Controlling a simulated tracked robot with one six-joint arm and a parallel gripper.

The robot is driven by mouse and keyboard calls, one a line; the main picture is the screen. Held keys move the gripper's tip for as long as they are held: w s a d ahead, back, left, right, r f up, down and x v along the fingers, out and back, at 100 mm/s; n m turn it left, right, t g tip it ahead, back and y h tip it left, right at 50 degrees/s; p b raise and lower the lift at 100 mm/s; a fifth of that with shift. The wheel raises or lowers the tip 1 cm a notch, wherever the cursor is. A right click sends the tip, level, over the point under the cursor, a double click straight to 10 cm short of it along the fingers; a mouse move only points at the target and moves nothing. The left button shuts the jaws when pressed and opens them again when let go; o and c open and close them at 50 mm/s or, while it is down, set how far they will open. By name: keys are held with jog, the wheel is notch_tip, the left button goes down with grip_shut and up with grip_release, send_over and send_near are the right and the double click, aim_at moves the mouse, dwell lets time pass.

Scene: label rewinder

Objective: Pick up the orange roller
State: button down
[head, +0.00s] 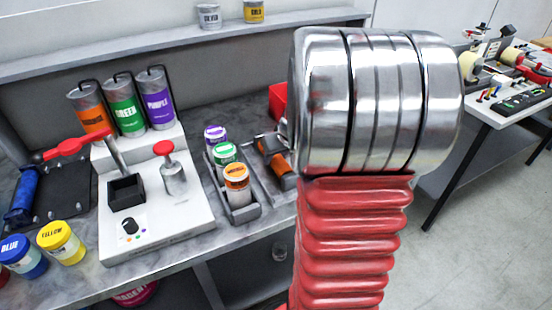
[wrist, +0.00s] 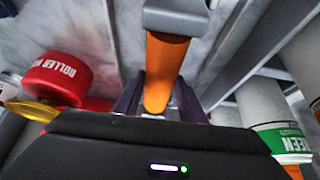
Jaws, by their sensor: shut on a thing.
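The orange roller (wrist: 164,68) shows in the wrist view as an orange cylinder with a metal end, running up the middle of the picture. My gripper (wrist: 158,98) has its two dark fingers on either side of the roller and is shut on it. In the head view an orange and dark part, seemingly the roller (head: 277,160), shows beside the grey tray, partly hidden by my arm. My gripper cannot be made out clearly there. Whether the roller is clear of its support cannot be told.
A grey tray (head: 248,213) holds purple, green and orange-labelled jars. A white dispensing station (head: 190,222) stands left of it. Blue (head: 22,254) and yellow (head: 61,243) jars are at the front left. In the wrist view, a red roller-labelled container (wrist: 58,78) is left, and a green-labelled jar (wrist: 285,140) right.

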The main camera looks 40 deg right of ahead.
aim_at(277, 156)
notch_tip(277, 156, up, 10)
jog(key=shift+f, duration=0.15)
dwell(0.3)
jog(key=shift+s, duration=0.1)
dwell(0.8)
